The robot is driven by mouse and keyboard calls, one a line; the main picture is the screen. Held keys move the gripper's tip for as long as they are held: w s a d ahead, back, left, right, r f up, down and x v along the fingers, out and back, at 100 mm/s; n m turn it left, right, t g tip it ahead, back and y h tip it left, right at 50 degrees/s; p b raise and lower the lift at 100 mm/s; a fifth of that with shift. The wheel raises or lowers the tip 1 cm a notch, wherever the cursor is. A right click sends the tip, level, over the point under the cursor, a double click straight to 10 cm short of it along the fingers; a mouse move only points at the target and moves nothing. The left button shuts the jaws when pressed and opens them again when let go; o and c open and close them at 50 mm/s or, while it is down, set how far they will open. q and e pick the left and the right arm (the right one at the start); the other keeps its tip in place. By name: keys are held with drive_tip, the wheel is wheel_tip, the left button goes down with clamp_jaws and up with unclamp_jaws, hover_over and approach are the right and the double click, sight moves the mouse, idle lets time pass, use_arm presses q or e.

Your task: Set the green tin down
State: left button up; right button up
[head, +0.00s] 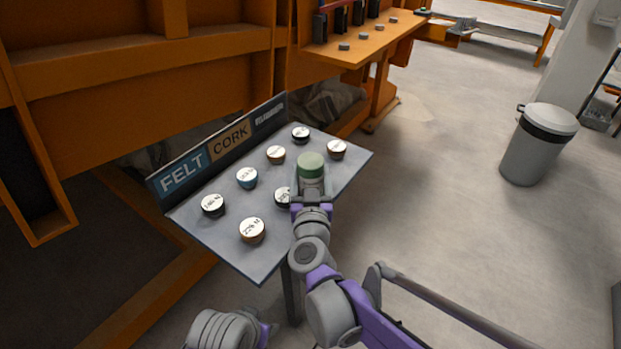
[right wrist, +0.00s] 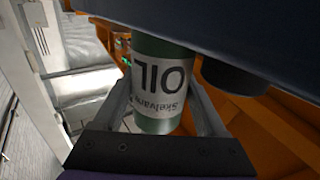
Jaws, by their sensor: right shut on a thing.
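The green tin (head: 311,166) has a green top and a white label and looks upright over the grey slab, right of its middle. My right gripper (right wrist: 160,105) is shut around it, with a finger on each side. In the right wrist view the tin (right wrist: 160,84) shows its label "OIL" upside down. Its base is close to the dark slab edge (right wrist: 200,22); I cannot tell whether it touches. The grey slab (head: 350,163) has a back strip reading "FELT" and "CORK" (head: 230,140); a third label is unreadable.
An orange frame (head: 150,70) rises behind. A grey bin (head: 538,145) stands right on open floor.

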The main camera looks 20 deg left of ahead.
drive_tip(key=c, duration=0.5)
clamp_jaws()
drive_tip(key=shift+r, duration=0.1)
